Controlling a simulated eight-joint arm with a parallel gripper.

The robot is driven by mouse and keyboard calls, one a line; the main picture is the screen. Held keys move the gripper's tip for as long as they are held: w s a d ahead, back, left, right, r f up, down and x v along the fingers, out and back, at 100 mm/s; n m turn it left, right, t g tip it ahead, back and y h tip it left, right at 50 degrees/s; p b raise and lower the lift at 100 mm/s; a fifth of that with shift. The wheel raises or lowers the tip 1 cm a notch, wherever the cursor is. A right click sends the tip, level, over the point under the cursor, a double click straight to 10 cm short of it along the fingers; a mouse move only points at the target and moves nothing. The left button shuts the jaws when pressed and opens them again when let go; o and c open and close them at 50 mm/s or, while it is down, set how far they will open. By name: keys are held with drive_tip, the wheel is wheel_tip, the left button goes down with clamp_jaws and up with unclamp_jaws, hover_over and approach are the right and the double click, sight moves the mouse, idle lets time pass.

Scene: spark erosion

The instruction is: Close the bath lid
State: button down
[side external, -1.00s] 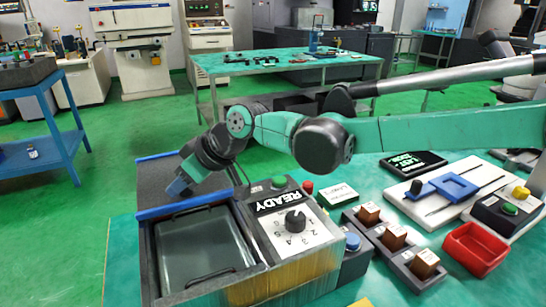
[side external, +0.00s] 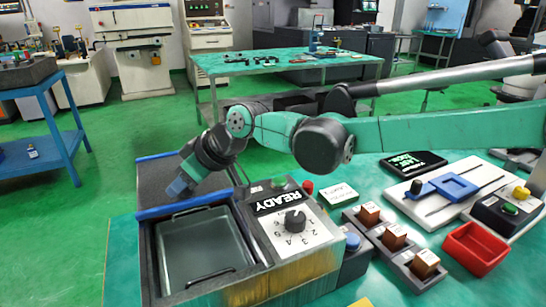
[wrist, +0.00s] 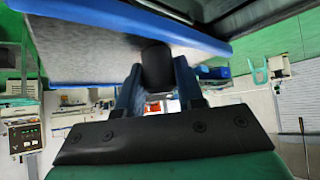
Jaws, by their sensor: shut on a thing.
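The bath (side external: 154,268) is a dark open box at the front left of the bench, with a grey tray-like inside (side external: 205,250) in plain view. Its lid (side external: 150,182), a grey panel with blue edges, stands off the opening at the back of the bath. My gripper (side external: 179,188) is at the lid, over its grey face near the blue edge. In the wrist view the fingers are shut around a dark round knob (wrist: 156,66) against the lid's grey slab (wrist: 85,52). The exact contact is hidden in the side view.
A control panel (side external: 293,240) marked READY, with a black dial (side external: 295,221), adjoins the bath's right side. Further right are wooden blocks in a holder (side external: 392,237), a red tray (side external: 476,249) and a white slide board (side external: 455,190). Space above the bath opening is clear.

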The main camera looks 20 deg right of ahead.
drive_tip(key=shift+s, duration=0.1)
drive_tip(key=s, duration=1.5)
drive_tip(key=c, duration=0.8)
unclamp_jaws()
drive_tip(key=shift+v, duration=2.8)
